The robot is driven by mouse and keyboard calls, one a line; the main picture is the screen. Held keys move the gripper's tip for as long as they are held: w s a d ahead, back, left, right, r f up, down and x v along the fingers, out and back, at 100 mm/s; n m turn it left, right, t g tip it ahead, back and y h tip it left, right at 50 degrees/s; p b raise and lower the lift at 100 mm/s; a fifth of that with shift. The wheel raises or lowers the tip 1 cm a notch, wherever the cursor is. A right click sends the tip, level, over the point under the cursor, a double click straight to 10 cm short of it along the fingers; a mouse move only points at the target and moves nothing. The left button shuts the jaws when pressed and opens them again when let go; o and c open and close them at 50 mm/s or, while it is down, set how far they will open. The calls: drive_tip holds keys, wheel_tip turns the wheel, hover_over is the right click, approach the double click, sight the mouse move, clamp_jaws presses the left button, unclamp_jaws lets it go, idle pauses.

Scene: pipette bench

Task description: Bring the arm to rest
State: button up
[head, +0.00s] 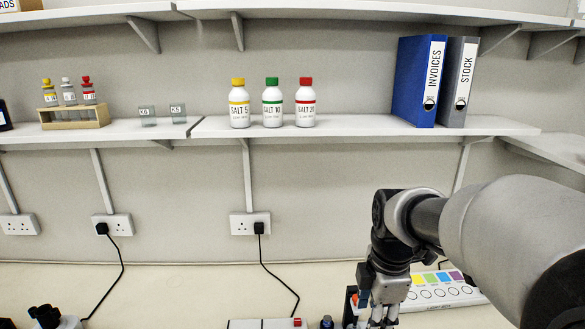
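My arm reaches in from the right edge and bends down at its wrist. My gripper (383,318) points down over the bench (190,290) at the bottom of the head view. Its fingertips are at the lower picture edge, partly cut off, and I cannot tell whether they are open or shut on anything. A small dark item with an orange and blue part (356,300) shows just left of the gripper; whether they touch is unclear.
A white panel with coloured squares (440,292) lies right of the gripper. A dark-capped item (327,322) and a white device (265,324) are left of it. The shelf (350,128) above holds bottles (272,105), binders (418,80) and a vial rack (75,117). Cables hang from sockets (250,224).

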drive_tip(key=s+a+m+t+b, duration=0.2)
drive_tip(key=s+m+t+b, duration=0.1)
drive_tip(key=s+m, duration=1.5)
drive_tip(key=shift+s, duration=0.95)
